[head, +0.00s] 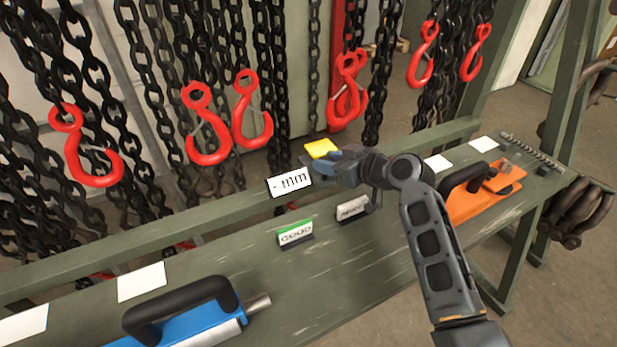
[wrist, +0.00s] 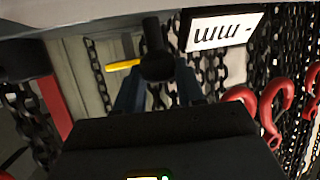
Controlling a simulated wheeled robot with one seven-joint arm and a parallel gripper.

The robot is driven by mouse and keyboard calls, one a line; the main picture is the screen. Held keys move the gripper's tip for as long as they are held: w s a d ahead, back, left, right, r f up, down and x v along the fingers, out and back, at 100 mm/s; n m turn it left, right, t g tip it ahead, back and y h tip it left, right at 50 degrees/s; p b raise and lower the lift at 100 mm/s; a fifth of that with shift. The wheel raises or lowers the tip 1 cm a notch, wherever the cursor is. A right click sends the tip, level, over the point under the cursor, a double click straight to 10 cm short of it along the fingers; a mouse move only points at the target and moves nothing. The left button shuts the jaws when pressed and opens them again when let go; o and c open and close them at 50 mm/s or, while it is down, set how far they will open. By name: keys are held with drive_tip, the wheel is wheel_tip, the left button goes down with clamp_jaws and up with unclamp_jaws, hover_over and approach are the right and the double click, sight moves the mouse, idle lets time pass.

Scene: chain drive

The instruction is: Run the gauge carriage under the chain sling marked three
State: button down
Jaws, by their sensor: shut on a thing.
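My gripper (head: 338,168) is shut on a dark round knob (wrist: 157,62), which shows between its blue fingers in the wrist view. A white display reading "- mm" (head: 290,181) and a yellow block (head: 322,149) are beside the gripper; they look like parts of the gauge carriage. The display also shows upside down in the wrist view (wrist: 225,27). Chain slings with red hooks hang behind the bench; one double hook (head: 349,90) hangs just above and behind the gripper. I can read no number on the slings, so I cannot tell which is three.
On the green bench (head: 340,262) stand a green label (head: 296,233) and a grey label (head: 352,208). A blue tool (head: 185,318) lies front left, an orange one (head: 485,195) at right. Blank-looking white cards (head: 142,281) lie along the back.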

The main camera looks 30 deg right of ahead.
drive_tip(key=shift+d, duration=0.55)
drive_tip(key=c, duration=0.7)
unclamp_jaws()
drive_tip(key=shift+v, duration=3.95)
